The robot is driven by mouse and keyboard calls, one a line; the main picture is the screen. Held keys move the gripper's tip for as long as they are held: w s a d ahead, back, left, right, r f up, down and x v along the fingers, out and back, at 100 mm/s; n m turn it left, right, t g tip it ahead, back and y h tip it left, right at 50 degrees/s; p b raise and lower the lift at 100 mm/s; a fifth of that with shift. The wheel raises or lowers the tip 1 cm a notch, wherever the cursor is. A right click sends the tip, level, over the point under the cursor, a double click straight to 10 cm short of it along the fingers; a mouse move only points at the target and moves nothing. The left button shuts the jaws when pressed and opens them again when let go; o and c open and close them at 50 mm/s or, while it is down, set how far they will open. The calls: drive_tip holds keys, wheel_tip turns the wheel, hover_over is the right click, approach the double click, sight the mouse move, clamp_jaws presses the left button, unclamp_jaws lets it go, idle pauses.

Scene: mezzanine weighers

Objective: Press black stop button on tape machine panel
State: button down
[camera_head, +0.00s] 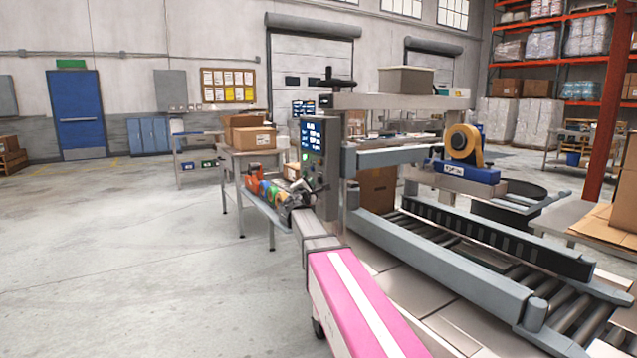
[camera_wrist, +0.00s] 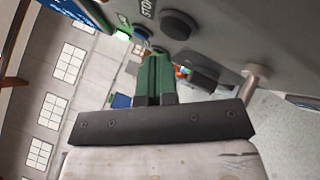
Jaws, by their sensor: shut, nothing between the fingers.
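The tape machine (camera_head: 350,102) stands right of centre in the head view, with its dark control panel (camera_head: 313,150) on an upright post. In the wrist view the grey panel face (camera_wrist: 225,35) fills the top right, with a round black button (camera_wrist: 179,24) beside the printed letters "STO". A green-lit button (camera_wrist: 122,34) and part of a blue screen (camera_wrist: 78,10) are left of it. My gripper (camera_wrist: 157,62) has green fingers, shut and empty, with tips just below the black button in the picture. I see no clear contact. In the head view my arm's end hides the fingers.
A roller conveyor (camera_head: 480,262) runs to the right of the machine, with a tape roll (camera_head: 463,143) above it. The floor (camera_head: 130,240) at the left is clear.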

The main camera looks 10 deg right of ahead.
drive_tip(key=shift+d, duration=0.1)
idle(0.5)
drive_tip(key=shift+w+d, duration=0.15)
drive_tip(key=shift+d, duration=0.15)
drive_tip(key=shift+w+d, duration=0.1)
drive_tip(key=shift+d, duration=0.3)
idle(0.9)
drive_tip(key=shift+s+a, duration=0.25)
drive_tip(key=shift+a, duration=0.55)
drive_tip(key=shift+a, duration=0.1)
drive_tip(key=shift+s+a, duration=0.25)
drive_tip(key=shift+a, duration=0.5)
drive_tip(key=shift+s+a, duration=0.3)
drive_tip(key=shift+a, duration=0.45)
drive_tip(key=shift+s+a, duration=0.25)
drive_tip(key=shift+a, duration=0.5)
